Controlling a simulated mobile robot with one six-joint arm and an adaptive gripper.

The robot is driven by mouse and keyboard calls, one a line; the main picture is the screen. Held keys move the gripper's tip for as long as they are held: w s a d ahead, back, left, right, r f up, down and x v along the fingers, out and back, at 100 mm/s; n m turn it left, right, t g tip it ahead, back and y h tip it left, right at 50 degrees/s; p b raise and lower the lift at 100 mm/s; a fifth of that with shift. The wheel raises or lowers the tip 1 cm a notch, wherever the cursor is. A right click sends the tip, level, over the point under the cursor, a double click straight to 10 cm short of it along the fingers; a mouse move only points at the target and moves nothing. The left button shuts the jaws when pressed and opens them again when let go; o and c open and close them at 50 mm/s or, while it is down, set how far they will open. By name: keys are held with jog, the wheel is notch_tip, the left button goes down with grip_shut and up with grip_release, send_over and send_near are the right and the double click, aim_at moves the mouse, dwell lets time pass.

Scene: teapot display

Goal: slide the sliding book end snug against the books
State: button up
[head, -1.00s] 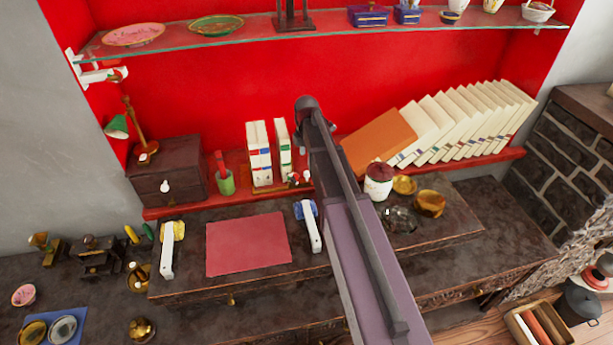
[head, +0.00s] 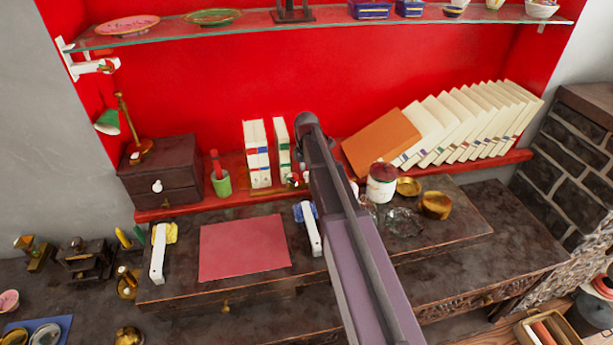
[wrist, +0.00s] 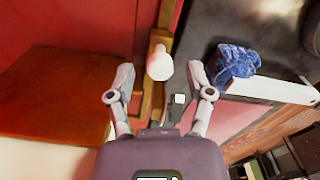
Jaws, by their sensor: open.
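In the wrist view my gripper (wrist: 161,78) is open, its two fingers on either side of a white knob (wrist: 160,62). The knob stands by an upright yellow-brown wooden piece (wrist: 147,97), which looks like part of the sliding book end. I cannot tell whether a finger touches the knob. In the head view my arm hides the gripper and most of this spot. White books (head: 258,160) stand upright left of my arm. On the right, an orange book (head: 383,142) and a row of cream books (head: 465,122) lean over to the left.
A white jar with a dark red lid (head: 382,183) and brass bowls (head: 436,205) stand on the desk right of my arm. A blue item (wrist: 232,62) and a white bar (wrist: 272,88) lie right of my gripper. A glass shelf (head: 330,21) crosses above.

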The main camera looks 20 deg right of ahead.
jog(key=shift+f, duration=0.2)
grip_shut()
dwell(0.3)
